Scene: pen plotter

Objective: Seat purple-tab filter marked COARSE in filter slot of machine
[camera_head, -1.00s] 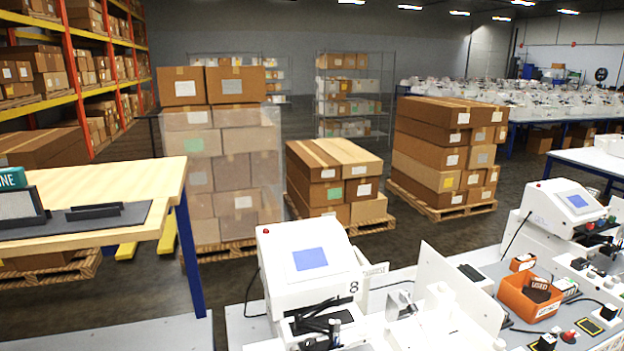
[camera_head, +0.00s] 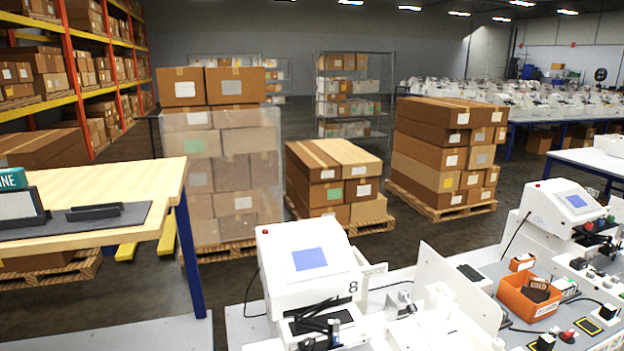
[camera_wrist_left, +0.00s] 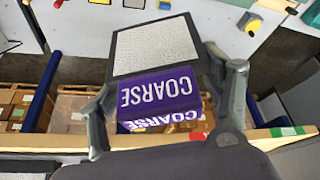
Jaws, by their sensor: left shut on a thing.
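In the left wrist view my left gripper (camera_wrist_left: 163,82) is shut on the COARSE filter (camera_wrist_left: 165,50). The filter has a pale mesh panel in a dark frame and a purple tab with white COARSE lettering, which reads upside down there. One finger lies on each side of the tab. In the head view a white machine (camera_head: 305,265) with a blue screen and an 8 on its side stands at bottom centre. A second white machine (camera_head: 562,215) stands at the right. I cannot make out the filter slot on either one. My right gripper is in neither view.
An orange bin (camera_head: 528,308) with dark pieces stands on the bench at right, beside cables and small fixtures. An upright white panel (camera_head: 460,285) separates the two stations. A wooden table (camera_head: 120,185) with a dark mat is at left. Stacked cartons stand behind.

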